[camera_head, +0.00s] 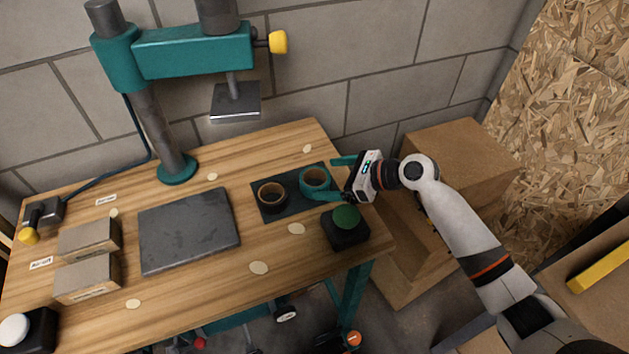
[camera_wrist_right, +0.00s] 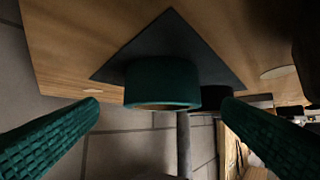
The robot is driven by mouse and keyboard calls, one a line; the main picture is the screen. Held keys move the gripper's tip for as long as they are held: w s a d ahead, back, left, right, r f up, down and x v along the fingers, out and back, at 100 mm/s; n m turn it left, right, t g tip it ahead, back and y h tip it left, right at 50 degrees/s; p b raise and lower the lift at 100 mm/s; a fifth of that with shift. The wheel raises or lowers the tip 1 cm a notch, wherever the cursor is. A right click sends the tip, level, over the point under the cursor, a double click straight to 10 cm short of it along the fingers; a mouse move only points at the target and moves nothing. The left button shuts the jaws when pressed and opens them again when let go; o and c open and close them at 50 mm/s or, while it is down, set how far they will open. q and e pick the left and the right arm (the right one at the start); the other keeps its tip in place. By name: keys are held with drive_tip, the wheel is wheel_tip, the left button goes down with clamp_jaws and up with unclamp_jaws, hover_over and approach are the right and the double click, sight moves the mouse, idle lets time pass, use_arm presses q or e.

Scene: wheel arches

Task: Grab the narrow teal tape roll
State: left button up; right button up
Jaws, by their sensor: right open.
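The teal tape roll (camera_head: 314,178) sits on a dark mat (camera_head: 288,211) toward the right end of the wooden bench. A black tape roll (camera_head: 266,204) sits beside it to the left. My right gripper (camera_head: 331,178) comes in from the right, open and empty, its teal fingers spread at the roll's right side. In the right wrist view, the teal roll (camera_wrist_right: 162,84) shows centred ahead of the gap between the two ribbed fingers (camera_wrist_right: 163,105). Exact contact cannot be told. The black roll is mostly hidden behind the teal one there. My left gripper is not in view.
A black box with a green button (camera_head: 345,228) stands just in front of the right gripper. A dark plate (camera_head: 188,231) and two boxes (camera_head: 88,263) lie to the left. A teal press (camera_head: 190,52) rises at the back. A cardboard box (camera_head: 465,150) is beyond the bench's right end.

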sight(305, 179)
drive_tip(key=x, duration=0.5)
drive_tip(key=shift+s+a+r, duration=0.1)
drive_tip(key=shift+a+r, duration=0.05)
drive_tip(key=c, duration=1.1)
